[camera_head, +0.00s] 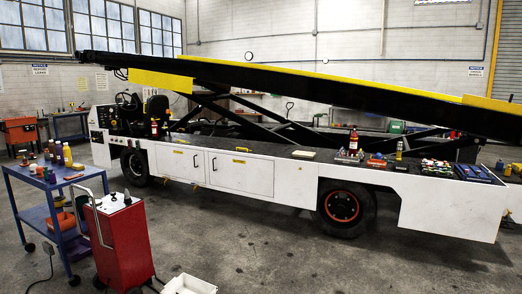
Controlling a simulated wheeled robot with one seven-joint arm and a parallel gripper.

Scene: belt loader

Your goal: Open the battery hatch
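A white belt loader (300,182) stands across the middle of the room with its black belt boom raised at a slant. Two white hatch doors sit side by side in its near side panel. The left hatch door (182,166) and the larger right hatch door (242,174) both look shut, with small dark handles near the seam between them. I cannot tell from this view which door is the battery hatch. My gripper is not in view.
A red wheeled unit with a handle (122,245) stands in front of the loader at left, beside a blue cart (70,212) with bottles and tools. A white bin (190,285) lies on the floor at bottom centre. Floor (262,235) before the doors is clear.

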